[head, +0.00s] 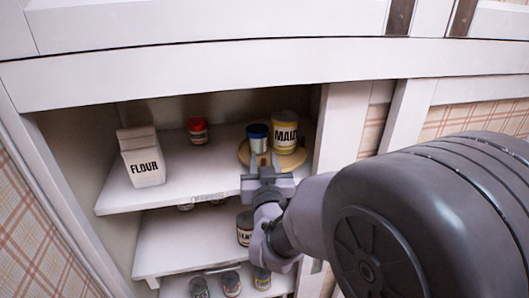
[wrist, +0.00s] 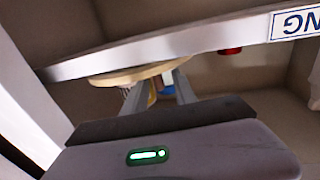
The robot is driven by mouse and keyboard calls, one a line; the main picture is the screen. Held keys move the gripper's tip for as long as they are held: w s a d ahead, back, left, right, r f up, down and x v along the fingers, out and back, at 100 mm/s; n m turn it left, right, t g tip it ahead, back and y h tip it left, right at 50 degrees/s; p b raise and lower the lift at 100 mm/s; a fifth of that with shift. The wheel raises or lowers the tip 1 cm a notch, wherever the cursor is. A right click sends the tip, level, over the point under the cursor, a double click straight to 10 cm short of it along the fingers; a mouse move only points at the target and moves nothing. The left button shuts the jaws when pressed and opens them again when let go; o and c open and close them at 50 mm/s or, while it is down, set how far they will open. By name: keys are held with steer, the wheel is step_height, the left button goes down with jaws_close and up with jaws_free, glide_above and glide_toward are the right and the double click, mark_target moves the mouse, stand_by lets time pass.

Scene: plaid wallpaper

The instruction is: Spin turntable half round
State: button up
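The round wooden turntable (head: 293,160) sits on the upper cabinet shelf at its right end. A yellow and white can marked MAIZ (head: 284,132) and a jar with a dark blue lid (head: 258,137) stand on it. My gripper (head: 264,162) is at the turntable's front edge, its fingers apart with nothing held between them. The wrist view is inverted and shows the turntable (wrist: 135,74) just beyond the fingers (wrist: 160,92), with part of the blue-lidded jar (wrist: 170,80) in the gap. Whether a finger touches the turntable or jar is unclear.
A FLOUR bag (head: 141,157) and a red-lidded jar (head: 198,130) stand further left on the upper shelf (head: 185,180). The lower shelf (head: 185,240) and the one below hold several jars. The cabinet's right frame post (head: 340,125) stands close to the turntable.

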steer(key=shift+s, duration=0.1)
steer(key=shift+c, duration=0.2)
jaws_close()
stand_by(1.0)
